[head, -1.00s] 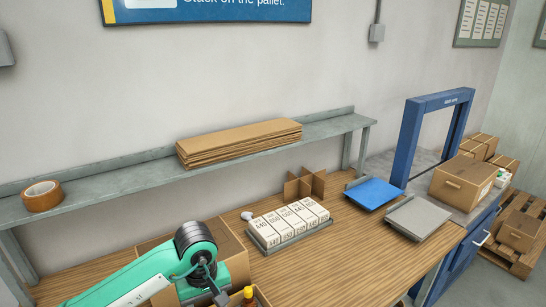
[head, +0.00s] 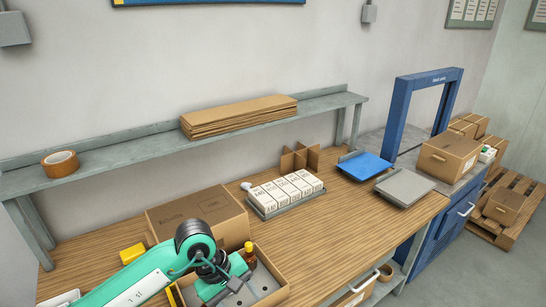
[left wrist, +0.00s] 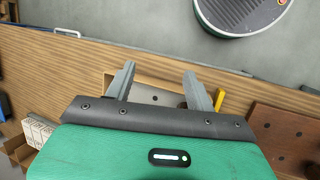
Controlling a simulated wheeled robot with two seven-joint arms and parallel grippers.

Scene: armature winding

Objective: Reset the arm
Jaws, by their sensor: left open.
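My left arm (head: 150,278) is green with a black joint and comes in from the lower left in the head view. Its gripper (head: 236,284) hangs over an open cardboard box (head: 272,300) at the front of the wooden bench. In the left wrist view the two grey fingers of the left gripper (left wrist: 163,92) are spread apart with nothing between them. My right gripper is in neither view.
An amber bottle (head: 250,258) stands in the open box. A closed carton (head: 205,218) lies behind it. A tray of white boxes (head: 285,191), a blue plate (head: 366,166) and a grey plate (head: 405,187) sit further right. Bare bench lies between.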

